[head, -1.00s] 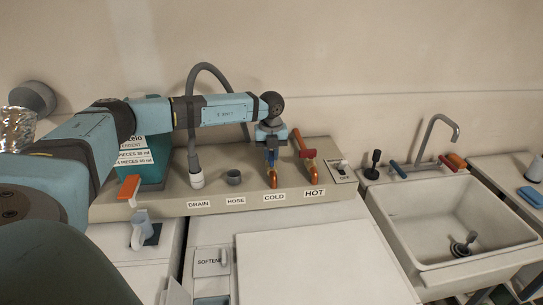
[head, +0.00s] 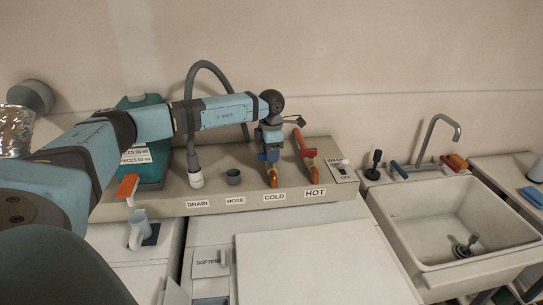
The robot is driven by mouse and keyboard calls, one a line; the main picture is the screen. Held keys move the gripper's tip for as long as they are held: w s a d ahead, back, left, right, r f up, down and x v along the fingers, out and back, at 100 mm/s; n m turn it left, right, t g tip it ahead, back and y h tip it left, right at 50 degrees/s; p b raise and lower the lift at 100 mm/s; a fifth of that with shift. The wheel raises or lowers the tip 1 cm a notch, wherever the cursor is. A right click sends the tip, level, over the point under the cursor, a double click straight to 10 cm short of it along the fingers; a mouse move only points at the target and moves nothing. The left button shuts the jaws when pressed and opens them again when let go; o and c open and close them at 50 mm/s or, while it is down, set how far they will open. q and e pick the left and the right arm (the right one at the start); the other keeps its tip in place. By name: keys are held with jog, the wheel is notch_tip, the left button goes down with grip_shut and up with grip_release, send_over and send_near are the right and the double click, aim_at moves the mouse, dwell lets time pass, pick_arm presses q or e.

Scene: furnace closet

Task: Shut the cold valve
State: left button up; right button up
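The cold valve is an orange-copper pipe stub (head: 272,178) above the COLD label (head: 274,197) on the grey panel. A small part of its blue handle (head: 263,157) shows just above the stub; the rest is hidden behind my gripper. My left gripper (head: 270,152) points down over the cold valve, at its handle. Its fingers are small and overlap the handle, so I cannot tell whether they grip it. My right gripper is not in view.
The hot valve (head: 308,164) with its red handle (head: 300,141) stands close on the right. A grey drain hose (head: 192,145) and the hose fitting (head: 233,176) are on the left. A teal jug (head: 150,172) stands farther left. A sink (head: 455,218) is at the right.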

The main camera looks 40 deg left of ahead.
pick_arm(q)
notch_tip(320, 180, up, 7)
jog(key=p, duration=0.4)
jog(key=shift+r, duration=0.1)
dwell(0.3)
